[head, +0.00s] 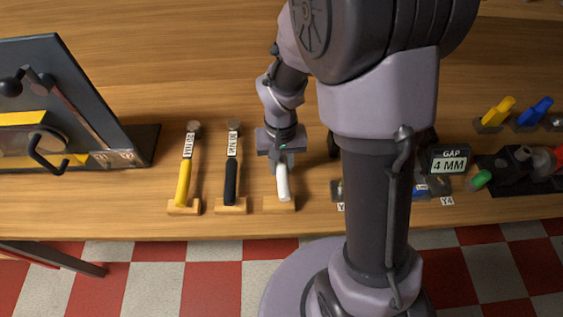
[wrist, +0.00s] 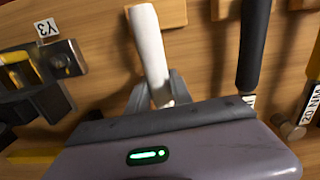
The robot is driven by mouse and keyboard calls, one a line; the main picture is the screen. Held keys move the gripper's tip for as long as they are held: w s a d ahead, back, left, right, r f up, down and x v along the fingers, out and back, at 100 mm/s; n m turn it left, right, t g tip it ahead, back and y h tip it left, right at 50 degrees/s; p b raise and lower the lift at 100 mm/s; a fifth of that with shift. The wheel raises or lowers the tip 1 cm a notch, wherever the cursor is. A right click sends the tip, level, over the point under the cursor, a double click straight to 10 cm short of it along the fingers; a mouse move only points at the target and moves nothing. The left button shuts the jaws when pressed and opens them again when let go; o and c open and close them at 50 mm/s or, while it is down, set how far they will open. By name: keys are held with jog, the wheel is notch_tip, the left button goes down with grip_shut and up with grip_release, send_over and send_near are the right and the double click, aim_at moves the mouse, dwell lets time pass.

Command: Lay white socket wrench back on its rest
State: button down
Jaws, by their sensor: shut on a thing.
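The white socket wrench (head: 283,184) is in my gripper (head: 282,165), its white handle pointing toward the table's front edge. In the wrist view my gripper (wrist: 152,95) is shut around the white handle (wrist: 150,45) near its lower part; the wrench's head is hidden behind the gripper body. The wooden rest (head: 279,205) lies under the handle's free end in the head view. It also shows behind the handle end in the wrist view (wrist: 174,14). I cannot tell whether handle and rest touch.
Left of the white wrench, a black-handled wrench (head: 231,180) and a yellow-handled wrench (head: 184,182) lie on their own rests. A dark panel fixture (head: 85,100) stands at far left. A gap display (head: 450,162) and clamps are at right, partly behind my arm.

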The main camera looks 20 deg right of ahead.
jog(key=shift+f, duration=0.3)
jog(key=shift+f+b, duration=0.35)
jog(key=shift+f, duration=0.05)
jog(key=c, duration=1.1)
grip_release()
jog(key=shift+o, duration=0.2)
jog(key=shift+r, duration=0.1)
notch_tip(320, 180, up, 18)
jog(key=p, duration=0.8)
jog(key=s+a+r+t+y+b, duration=0.1)
jog(key=s+a+r+t, duration=0.1)
jog(key=s+r, duration=0.3)
jog(key=s+a+r+m+t, duration=0.1)
jog(key=s+a+r+t, duration=0.1)
jog(key=s+r+t, duration=0.2)
jog(key=s+r, duration=0.1)
jog(key=s, duration=0.2)
jog(key=shift+s+a+r+y+b, duration=0.15)
jog(key=shift+a+y+b, duration=0.2)
jog(key=shift+a+y, duration=0.05)
